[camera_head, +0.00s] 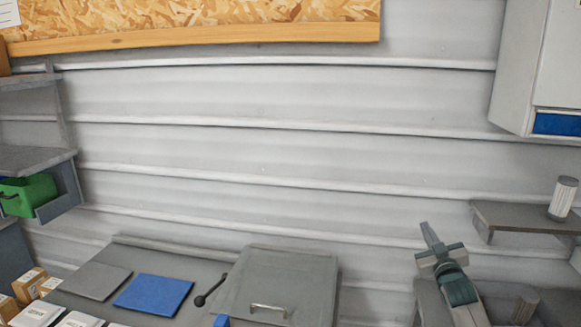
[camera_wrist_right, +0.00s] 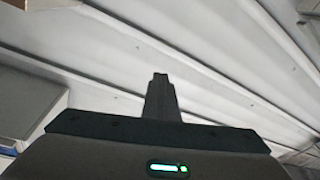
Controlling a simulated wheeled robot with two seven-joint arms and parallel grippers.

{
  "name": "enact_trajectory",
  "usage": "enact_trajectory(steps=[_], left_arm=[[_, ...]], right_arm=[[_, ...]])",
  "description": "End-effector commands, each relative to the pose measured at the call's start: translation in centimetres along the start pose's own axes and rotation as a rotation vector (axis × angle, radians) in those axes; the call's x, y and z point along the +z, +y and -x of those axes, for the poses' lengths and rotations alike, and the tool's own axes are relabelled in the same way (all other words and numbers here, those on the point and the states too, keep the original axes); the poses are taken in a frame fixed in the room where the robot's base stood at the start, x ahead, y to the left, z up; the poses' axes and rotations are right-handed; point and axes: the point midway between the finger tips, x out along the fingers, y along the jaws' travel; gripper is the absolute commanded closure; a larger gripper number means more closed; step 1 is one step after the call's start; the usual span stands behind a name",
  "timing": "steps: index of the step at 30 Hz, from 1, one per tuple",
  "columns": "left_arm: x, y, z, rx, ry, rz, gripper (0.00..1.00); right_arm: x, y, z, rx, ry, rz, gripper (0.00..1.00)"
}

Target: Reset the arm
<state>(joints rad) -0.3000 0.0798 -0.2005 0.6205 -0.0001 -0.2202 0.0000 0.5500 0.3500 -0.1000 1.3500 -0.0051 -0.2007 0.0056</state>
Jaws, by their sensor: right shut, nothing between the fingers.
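My right gripper (camera_head: 429,234) is at the lower right of the head view, raised in front of the corrugated wall and pointing up. Its fingers are together with nothing between them. In the right wrist view the closed fingers (camera_wrist_right: 160,95) stand up in the middle, with the wall behind them. My left gripper does not show in either view.
A grey lidded hopper (camera_head: 290,265) with a handle stands at bottom centre, beside a blue pad (camera_head: 153,294) and a grey pad (camera_head: 96,281). A shelf (camera_head: 525,217) with a ribbed white cylinder (camera_head: 563,198) is at right. A green bin (camera_head: 28,195) sits at left.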

Motion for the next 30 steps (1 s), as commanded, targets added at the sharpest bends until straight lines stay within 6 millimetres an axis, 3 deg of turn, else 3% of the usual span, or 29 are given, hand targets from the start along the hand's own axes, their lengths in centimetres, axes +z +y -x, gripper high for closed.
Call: enact_trajectory(steps=[8,14,23,30], left_arm=[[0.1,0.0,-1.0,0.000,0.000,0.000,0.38],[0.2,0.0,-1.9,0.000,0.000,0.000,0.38],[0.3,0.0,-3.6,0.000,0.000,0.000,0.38],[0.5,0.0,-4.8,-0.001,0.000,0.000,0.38]], right_arm=[[8.6,-3.6,2.3,-0.037,-0.127,-0.010,1.00],[16.6,-7.1,5.5,-0.073,-0.236,-0.019,1.00],[30.4,-13.4,13.5,-0.139,-0.437,-0.035,1.00],[40.4,-18.1,21.7,-0.191,-0.597,-0.044,1.00]])
